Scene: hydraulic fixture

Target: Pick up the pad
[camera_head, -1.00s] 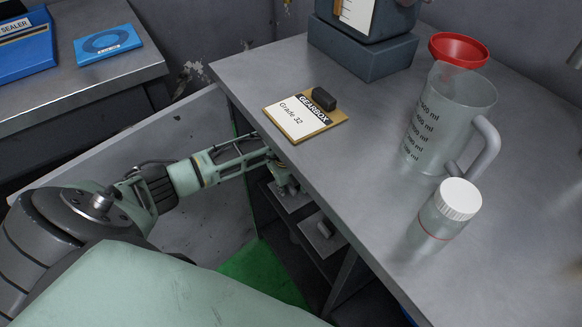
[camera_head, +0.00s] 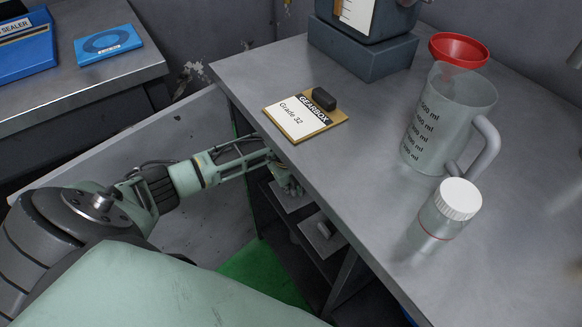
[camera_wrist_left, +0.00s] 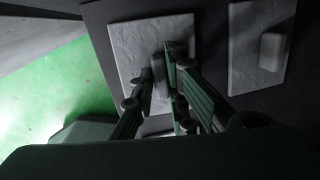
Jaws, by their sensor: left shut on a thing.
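Two light grey pads, each with a small raised block, lie on the dark shelf under the bench. One pad (camera_wrist_left: 130,48) is under my left gripper (camera_wrist_left: 160,85) in the left wrist view. The fingers are closed around its raised block, which they partly hide. The other pad (camera_wrist_left: 258,50) lies to its right, apart from the fingers. In the head view my left gripper (camera_head: 291,186) reaches below the bench edge, with the held pad (camera_head: 290,203) under it and the other pad (camera_head: 322,240) nearer. I cannot tell whether the held pad is off the shelf.
The metal bench top (camera_head: 350,180) overhangs my left gripper. On it are a card on a board (camera_head: 296,119), a clear jug (camera_head: 450,110), a white-capped jar (camera_head: 458,200) and a red funnel (camera_head: 455,48). Green floor (camera_head: 255,270) shows below.

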